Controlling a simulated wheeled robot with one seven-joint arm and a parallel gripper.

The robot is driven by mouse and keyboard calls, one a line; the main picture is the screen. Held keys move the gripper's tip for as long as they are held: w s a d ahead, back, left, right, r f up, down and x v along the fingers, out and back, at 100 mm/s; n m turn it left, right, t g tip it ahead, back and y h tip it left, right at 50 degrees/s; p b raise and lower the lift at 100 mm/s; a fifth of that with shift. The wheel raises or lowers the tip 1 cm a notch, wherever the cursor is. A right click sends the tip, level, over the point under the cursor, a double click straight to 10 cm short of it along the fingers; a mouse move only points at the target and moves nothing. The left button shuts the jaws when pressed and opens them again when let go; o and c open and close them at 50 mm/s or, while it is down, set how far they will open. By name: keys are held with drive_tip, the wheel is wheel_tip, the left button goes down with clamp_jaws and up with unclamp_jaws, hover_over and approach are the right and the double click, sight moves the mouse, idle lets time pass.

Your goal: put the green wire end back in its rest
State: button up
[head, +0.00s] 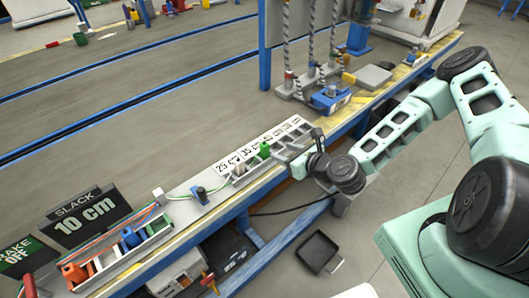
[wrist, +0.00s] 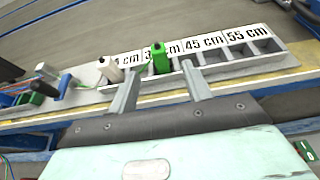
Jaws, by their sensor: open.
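The green wire end (head: 265,150) is a small upright green block in the labelled slotted rack (head: 288,147). In the wrist view, the green wire end (wrist: 160,58) stands near the partly hidden label beginning with 3. My gripper (wrist: 160,71) is open, its two fingers on either side of the green end's line and slightly short of it. I cannot tell whether they touch it. In the head view my gripper (head: 291,162) is at the rack's right part. A grey tray (head: 128,260) at the lower left holds an orange end (head: 75,272) and a blue end (head: 130,238).
A white end (wrist: 110,69) stands left of the green one. A blue clip (head: 199,194) stands on the bench along the green wire (head: 180,195). A sign (head: 88,216) reads "SLACK 10 cm". A blue device (head: 331,98) stands farther along the bench. A black bin (head: 318,251) is on the floor.

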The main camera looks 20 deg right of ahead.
sight(261, 144)
drive_tip(key=x, duration=1.2)
drive_tip(key=shift+s+a+f+b, duration=0.1)
drive_tip(key=shift+a+b, duration=0.05)
drive_tip(key=shift+b, duration=0.2)
drive_tip(key=c, duration=1.1)
